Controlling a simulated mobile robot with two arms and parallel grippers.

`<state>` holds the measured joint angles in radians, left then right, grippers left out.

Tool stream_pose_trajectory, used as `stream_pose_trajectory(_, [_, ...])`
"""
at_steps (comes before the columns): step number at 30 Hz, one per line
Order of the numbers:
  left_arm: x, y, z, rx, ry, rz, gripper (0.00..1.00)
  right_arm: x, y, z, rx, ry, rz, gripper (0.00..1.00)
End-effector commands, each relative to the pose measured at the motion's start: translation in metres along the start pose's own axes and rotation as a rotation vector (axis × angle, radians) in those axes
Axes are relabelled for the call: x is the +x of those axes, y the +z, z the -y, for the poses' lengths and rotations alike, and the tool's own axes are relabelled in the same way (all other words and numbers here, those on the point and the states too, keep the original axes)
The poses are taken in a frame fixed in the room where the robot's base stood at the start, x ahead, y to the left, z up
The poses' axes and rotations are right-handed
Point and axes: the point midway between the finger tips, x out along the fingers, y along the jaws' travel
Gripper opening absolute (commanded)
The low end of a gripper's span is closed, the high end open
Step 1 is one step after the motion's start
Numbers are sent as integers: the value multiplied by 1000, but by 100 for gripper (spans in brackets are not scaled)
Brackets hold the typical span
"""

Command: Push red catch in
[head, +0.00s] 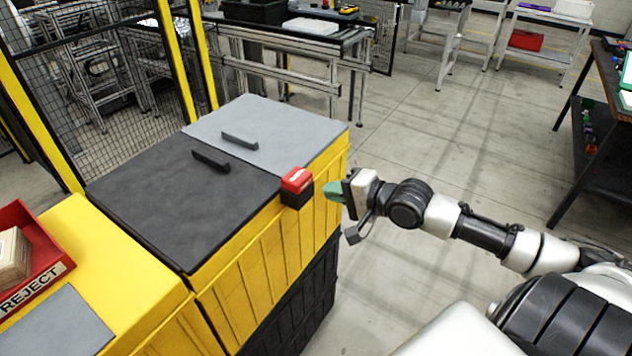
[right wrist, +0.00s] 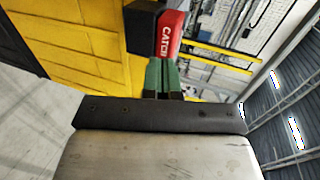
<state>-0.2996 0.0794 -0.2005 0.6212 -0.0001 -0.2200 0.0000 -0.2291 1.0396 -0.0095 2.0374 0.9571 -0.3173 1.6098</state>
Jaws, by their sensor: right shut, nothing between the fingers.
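The red catch (head: 297,180) sits in a black housing (head: 297,195) on the side of the yellow bin, at the top edge near the dark lid. In the right wrist view the red catch (right wrist: 169,37) shows part of its white lettering, beside the black housing (right wrist: 140,28). My right gripper (head: 327,190) is shut and empty, with its green fingers pointing at the catch from the right. In the head view a small gap shows between fingertips and housing. In the right wrist view the green fingertips (right wrist: 162,68) overlap the catch's lower end; contact cannot be told. My left gripper is out of view.
The yellow bin (head: 270,255) has a dark lid (head: 170,195) and a grey lid (head: 270,130), each with a handle. A red REJECT tray (head: 45,262) holds a box at the left. Yellow-framed mesh fencing stands behind. Open floor (head: 440,130) lies to the right.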

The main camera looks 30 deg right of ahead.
Motion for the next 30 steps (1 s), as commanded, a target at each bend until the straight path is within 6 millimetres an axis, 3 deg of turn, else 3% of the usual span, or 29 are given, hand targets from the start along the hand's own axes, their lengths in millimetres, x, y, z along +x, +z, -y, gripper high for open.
stream_pose_trajectory(12, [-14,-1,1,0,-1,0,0,40,0,13,-2,-2,0,0])
stream_pose_trajectory(26, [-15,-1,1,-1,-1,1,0,45,1,12,-3,0,1,0])
stream_pose_trajectory(30, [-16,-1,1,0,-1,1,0,55,-1,17,2,-5,-2,0])
